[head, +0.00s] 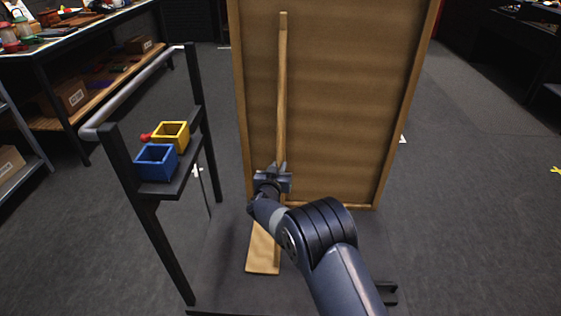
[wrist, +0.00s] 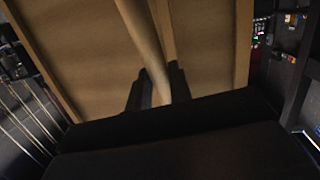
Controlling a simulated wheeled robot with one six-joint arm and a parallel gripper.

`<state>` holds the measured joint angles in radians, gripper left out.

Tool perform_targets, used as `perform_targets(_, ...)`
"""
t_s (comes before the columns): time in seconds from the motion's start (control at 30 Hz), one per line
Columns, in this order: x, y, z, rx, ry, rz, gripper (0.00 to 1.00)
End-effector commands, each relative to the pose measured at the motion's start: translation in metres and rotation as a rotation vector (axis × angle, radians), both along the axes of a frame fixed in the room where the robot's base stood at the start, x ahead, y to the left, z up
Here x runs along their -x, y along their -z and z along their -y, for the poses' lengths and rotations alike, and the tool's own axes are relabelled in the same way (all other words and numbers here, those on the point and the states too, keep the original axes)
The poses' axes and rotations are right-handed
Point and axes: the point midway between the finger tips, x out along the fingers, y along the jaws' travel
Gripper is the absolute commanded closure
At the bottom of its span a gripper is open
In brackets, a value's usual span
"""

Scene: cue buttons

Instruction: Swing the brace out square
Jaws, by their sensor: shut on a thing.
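The brace is a long, pale wooden bar (head: 281,85) in front of the tall brown panel (head: 340,90). It runs nearly upright from close to the panel's top down to my gripper (head: 272,172). My gripper is shut on the bar low down, near the panel's bottom edge. In the wrist view the bar (wrist: 141,42) passes between the two dark fingers (wrist: 152,90). A wider wooden piece (head: 263,252) shows below the gripper; my arm hides where it meets the bar. I cannot tell whether the bar touches the panel.
A dark cart frame with a rail (head: 130,88) stands at left. Its shelf holds a blue open box (head: 157,162), a yellow one (head: 171,135) and a small red item (head: 146,137). A workbench (head: 70,55) is behind it. Floor right of the panel (head: 470,170) is clear.

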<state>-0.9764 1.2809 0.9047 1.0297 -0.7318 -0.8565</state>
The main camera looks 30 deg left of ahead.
Motion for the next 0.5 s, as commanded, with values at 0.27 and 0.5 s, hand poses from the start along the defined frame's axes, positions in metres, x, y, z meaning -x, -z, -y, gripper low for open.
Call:
perform_targets(0.27, 0.0009, -0.0015, -0.0048, 0.001, 0.029, 0.003, 1.00)
perform_targets(0.5, 0.0018, -0.0019, -0.0070, -0.001, 0.028, 0.003, 1.00)
